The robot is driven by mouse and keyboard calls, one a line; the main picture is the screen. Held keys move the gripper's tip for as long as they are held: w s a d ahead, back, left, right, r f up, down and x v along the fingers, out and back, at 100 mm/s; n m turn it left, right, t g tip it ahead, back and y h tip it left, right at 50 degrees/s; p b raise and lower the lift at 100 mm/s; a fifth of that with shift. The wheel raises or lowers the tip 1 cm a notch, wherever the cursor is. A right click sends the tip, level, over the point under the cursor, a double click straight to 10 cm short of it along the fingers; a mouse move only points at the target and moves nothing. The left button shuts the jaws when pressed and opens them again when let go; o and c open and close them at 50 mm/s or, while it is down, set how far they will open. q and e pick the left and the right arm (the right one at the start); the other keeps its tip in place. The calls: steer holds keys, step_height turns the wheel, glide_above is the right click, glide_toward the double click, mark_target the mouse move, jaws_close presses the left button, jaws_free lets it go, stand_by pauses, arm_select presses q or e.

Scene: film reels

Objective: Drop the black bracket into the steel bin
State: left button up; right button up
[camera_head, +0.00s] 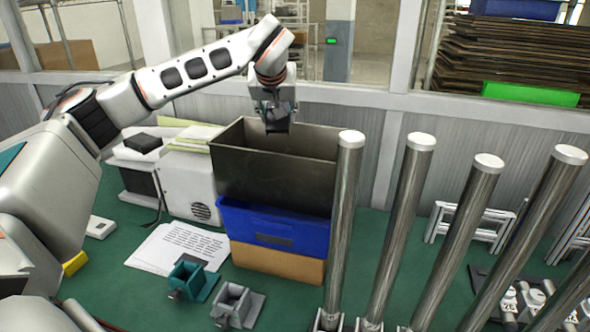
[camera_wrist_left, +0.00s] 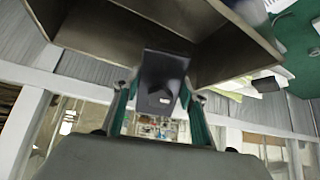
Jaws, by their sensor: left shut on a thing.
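The black bracket (camera_head: 277,123) is held by my left gripper (camera_head: 275,108), which is shut on it, above the steel bin (camera_head: 270,178). In the head view it hangs at the height of the bin's back rim, over the bin opening. The bin is a dark, open metal box. In the left wrist view the black bracket (camera_wrist_left: 160,80) sits between the two teal-edged fingers (camera_wrist_left: 158,105), with the bin wall (camera_wrist_left: 110,25) beyond it. The bin floor is hidden in the head view. My right gripper is not in view.
The bin stands on a blue crate (camera_head: 270,232) and a cardboard box (camera_head: 275,263). Several tall steel posts (camera_head: 343,220) rise close on the right. A teal bracket (camera_head: 193,281) and a grey bracket (camera_head: 238,304) lie on the green table in front. A white machine (camera_head: 187,183) stands left.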

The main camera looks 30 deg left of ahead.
arm_select(q)
step_height(320, 180, down, 4)
steer(key=shift+b, duration=0.5)
steer(key=shift+f+b, duration=0.3)
steer(key=shift+b, duration=0.05)
steer(key=shift+f, duration=0.25)
steer(key=o, duration=1.4)
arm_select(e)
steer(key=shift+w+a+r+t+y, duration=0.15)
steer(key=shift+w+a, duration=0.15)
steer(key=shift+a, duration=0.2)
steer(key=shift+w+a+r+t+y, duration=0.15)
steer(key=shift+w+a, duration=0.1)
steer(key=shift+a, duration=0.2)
arm_select(q)
steer(key=shift+s, duration=0.1)
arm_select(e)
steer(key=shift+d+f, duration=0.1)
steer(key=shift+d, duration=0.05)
arm_select(q)
glide_toward(278, 132)
steer(key=shift+w, duration=0.65)
steer(key=shift+a, duration=0.45)
